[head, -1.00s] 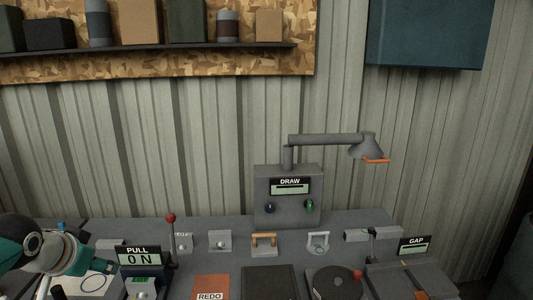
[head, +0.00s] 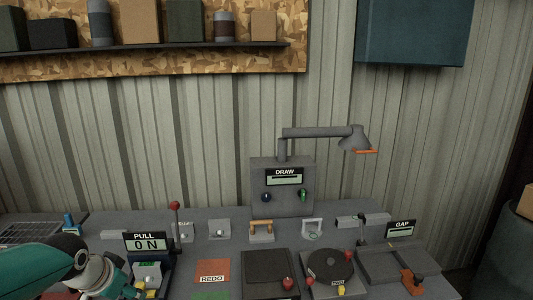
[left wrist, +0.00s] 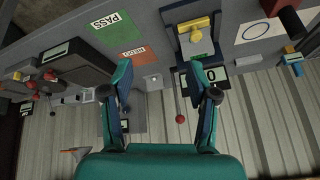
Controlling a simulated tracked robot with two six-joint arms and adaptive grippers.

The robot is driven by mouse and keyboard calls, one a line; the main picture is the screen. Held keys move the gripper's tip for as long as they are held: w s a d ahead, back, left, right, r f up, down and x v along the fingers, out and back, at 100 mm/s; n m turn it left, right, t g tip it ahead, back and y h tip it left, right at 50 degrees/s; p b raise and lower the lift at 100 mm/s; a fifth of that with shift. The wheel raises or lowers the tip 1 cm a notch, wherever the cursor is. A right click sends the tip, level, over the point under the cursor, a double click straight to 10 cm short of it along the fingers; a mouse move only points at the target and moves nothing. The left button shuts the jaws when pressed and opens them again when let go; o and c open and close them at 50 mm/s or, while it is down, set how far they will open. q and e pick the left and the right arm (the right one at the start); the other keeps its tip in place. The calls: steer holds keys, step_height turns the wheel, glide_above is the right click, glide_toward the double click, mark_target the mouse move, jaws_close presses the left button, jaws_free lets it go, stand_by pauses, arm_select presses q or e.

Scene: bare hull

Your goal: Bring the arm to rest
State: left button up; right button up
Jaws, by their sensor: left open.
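My left gripper (head: 138,290) is at the lower left of the head view, low in front of the PULL station (head: 148,243), partly cut off by the frame's bottom. In the left wrist view my left gripper (left wrist: 166,78) is open, with its two teal fingers apart and nothing between them. Beyond the fingertips, that view shows the bench upside down, with the yellow handle (left wrist: 193,24) of the PULL station. My teal left arm (head: 35,270) comes in from the left edge. My right gripper is not in view.
The grey bench holds a red-knobbed lever (head: 175,206), a DRAW box (head: 283,205) with a lamp arm, a round turntable (head: 331,264) and a GAP station (head: 401,229). An orange REDO card (head: 212,271) lies flat near the front. A corrugated wall stands behind.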

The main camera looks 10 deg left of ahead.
arm_select(q)
steer(key=s+d+f+m+g+h, duration=0.1)
steer(key=d+f+g+h, duration=0.1)
steer(key=d+f, duration=0.65)
steer(key=s+d+f+m+g+h, duration=0.15)
steer(key=d+f, duration=0.35)
steer(key=f, duration=0.7)
steer(key=s+d+f+n+g+h, duration=0.1)
steer(key=s+d+f+n, duration=0.4)
steer(key=s+d+f, duration=0.8)
step_height(320, 180, down, 3)
steer(key=shift+s+d+r+h, duration=0.1)
steer(key=shift+s+d+h, duration=0.25)
steer(key=shift+d, duration=0.2)
steer(key=shift+a+g, duration=0.1)
steer(key=shift+g, duration=0.15)
